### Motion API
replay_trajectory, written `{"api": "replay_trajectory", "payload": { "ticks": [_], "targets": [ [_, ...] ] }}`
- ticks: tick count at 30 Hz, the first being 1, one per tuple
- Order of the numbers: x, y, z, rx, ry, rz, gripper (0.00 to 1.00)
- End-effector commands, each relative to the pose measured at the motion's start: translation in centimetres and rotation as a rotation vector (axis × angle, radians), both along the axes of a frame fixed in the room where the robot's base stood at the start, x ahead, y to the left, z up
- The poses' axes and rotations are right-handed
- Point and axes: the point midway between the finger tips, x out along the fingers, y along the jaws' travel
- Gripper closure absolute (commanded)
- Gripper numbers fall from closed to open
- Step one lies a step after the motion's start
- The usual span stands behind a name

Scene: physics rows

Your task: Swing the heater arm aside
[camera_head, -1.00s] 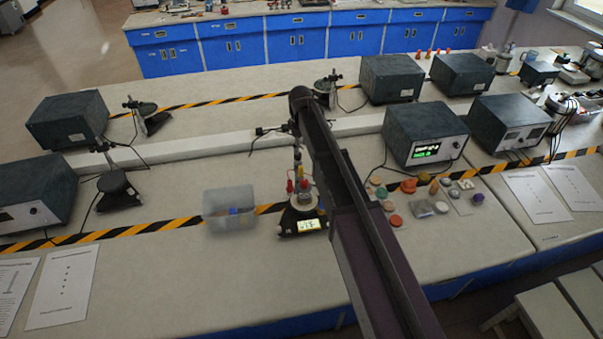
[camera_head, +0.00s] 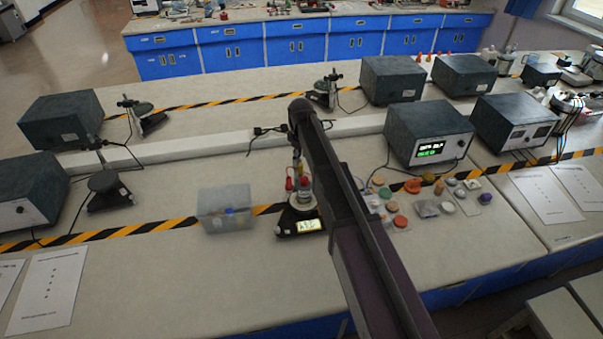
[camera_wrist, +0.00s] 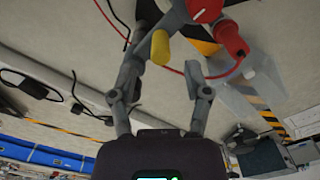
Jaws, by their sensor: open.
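The heater device stands on the bench in the head view, with a black base and lit display (camera_head: 309,226) and a round grey top. Red and yellow plugs (camera_head: 290,184) rise above it. In the wrist view a grey arm part (camera_wrist: 180,16) carries a yellow plug (camera_wrist: 160,47) and a red plug (camera_wrist: 229,38). My gripper (camera_wrist: 163,66) is open, its fingers on either side of the yellow plug in the picture. I cannot tell whether they touch it. In the head view my arm hides part of the device and most of the gripper.
A clear plastic box (camera_head: 225,208) stands just left of the device. A power supply with a green display (camera_head: 428,133) is to the right, with several small samples (camera_head: 400,221) before it. Cables lie on the bench behind. The front bench at left centre is clear.

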Motion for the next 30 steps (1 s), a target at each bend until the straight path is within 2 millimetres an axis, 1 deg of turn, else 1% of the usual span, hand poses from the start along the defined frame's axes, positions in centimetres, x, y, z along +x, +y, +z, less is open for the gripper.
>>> {"api": "replay_trajectory", "payload": {
  "ticks": [1, 15, 21, 30],
  "targets": [
    [0.0, 0.0, -0.8, 0.0, 0.0, 0.0, 0.38],
    [0.0, 0.1, -4.2, 0.0, 0.0, 0.001, 0.38],
    [0.0, 0.1, -5.0, 0.0, 0.0, 0.001, 0.38],
    [0.0, 0.1, -5.2, 0.0, 0.0, 0.001, 0.38]
  ]
}}
